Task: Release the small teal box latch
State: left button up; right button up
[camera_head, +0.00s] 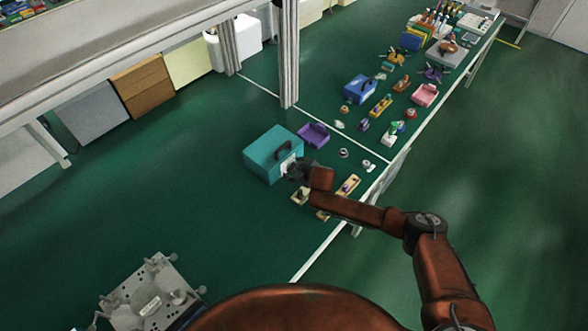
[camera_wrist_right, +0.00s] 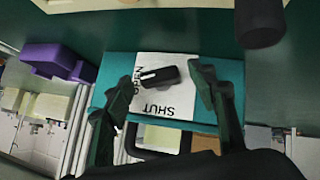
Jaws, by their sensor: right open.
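The teal box (camera_head: 262,150) stands on the green bench with a dark handle on top. In the right wrist view the teal box (camera_wrist_right: 205,122) shows a white label (camera_wrist_right: 180,97), with "SHUT" upside down and "OPEN" turned sideways at the left. A black latch lever (camera_wrist_right: 163,76) lies nearly level across the label, its white-marked end to the left near "OPEN". My right gripper (camera_head: 294,171) is at the box's label side. In the wrist view its open fingers (camera_wrist_right: 162,72) stand either side of the latch, with nothing gripped. Whether they touch it is unclear.
A purple tray-like piece (camera_head: 314,135) stands just behind the teal box. Small parts and wooden blocks (camera_head: 348,185) lie at its right. A blue box (camera_head: 361,89) and more items stand farther along. The green surface left of the box is clear.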

jog(key=c, duration=1.2)
jog(key=shift+o, duration=0.2)
jog(key=shift+d+r+p, duration=0.15)
jog(key=shift+r+p, duration=0.05)
jog(key=shift+p, duration=0.4)
jog(key=shift+w+m+g+y, duration=0.1)
jog(key=shift+m+g+y, duration=0.2)
jog(key=shift+g+y, duration=0.1)
jog(key=shift+d+f, duration=0.1)
jog(key=shift+f, duration=0.05)
jog(key=shift+w+f+m+g+y+b, duration=0.1)
jog(key=shift+m+g+y+b, duration=0.2)
jog(key=shift+g+y+b, duration=0.15)
pick_arm(q)
jog(key=shift+s+f+b, duration=0.5)
jog(key=shift+f+b, duration=0.05)
jog(key=shift+b, duration=0.1)
pick_arm(e)
jog(key=shift+d+g+y, duration=0.1)
jog(key=shift+g+y, duration=0.15)
jog(key=shift+g, duration=0.1)
jog(key=shift+m, duration=0.3)
